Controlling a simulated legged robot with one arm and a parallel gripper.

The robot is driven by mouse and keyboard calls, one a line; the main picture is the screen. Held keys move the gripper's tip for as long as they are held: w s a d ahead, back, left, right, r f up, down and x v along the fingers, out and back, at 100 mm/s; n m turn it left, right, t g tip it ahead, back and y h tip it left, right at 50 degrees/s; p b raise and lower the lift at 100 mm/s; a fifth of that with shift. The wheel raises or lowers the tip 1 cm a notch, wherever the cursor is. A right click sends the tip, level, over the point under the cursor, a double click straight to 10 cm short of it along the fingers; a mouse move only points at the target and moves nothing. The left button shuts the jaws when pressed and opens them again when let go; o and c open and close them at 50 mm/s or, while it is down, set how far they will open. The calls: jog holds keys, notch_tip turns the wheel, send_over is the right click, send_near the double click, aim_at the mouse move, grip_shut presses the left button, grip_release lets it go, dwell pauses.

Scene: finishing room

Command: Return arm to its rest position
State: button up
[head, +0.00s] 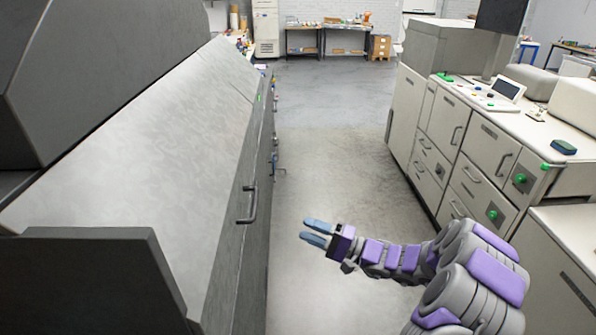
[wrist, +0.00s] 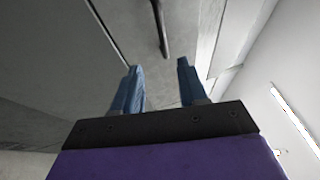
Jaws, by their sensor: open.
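My gripper (head: 317,232) is in the lower middle of the head view, at the end of my purple and grey arm, which reaches in from the lower right. Its two blue fingers point left, toward the dark side of the large grey machine (head: 205,150). They are apart, with nothing between them. In the wrist view my gripper (wrist: 160,85) also shows open and empty, with a dark bar-like handle (wrist: 161,30) beyond the fingertips. The gripper appears clear of the machine, over the aisle floor.
A pale cabinet row (head: 440,125) with drawers, green buttons and a control screen (head: 507,88) lines the right side. The concrete floor (head: 335,120) between the machines is clear. A dark handle (head: 250,205) juts from the left machine. A workbench (head: 325,40) and cardboard boxes (head: 380,47) stand at the back.

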jog(key=s+a+r+n+g+h, duration=0.2)
jog(key=s+a+r+n+g, duration=0.3)
jog(key=s, duration=0.6)
jog(key=s+a+r+n+g+h, duration=0.25)
jog(key=s+a+g, duration=0.5)
jog(key=s, duration=0.45)
jog(key=s+d+f+h, duration=0.1)
jog(key=s+d+h, duration=0.2)
jog(key=s, duration=0.3)
jog(key=s+d+f+h, duration=0.1)
jog(key=s+d+h, duration=0.1)
jog(key=s+h, duration=0.25)
jog(key=s+d+m+t+h, duration=0.1)
jog(key=s+d+h, duration=0.5)
jog(key=d, duration=0.6)
jog(key=s+t, duration=0.1)
jog(key=s, duration=0.1)
jog(key=shift+s+d, duration=0.35)
jog(key=shift+s, duration=0.05)
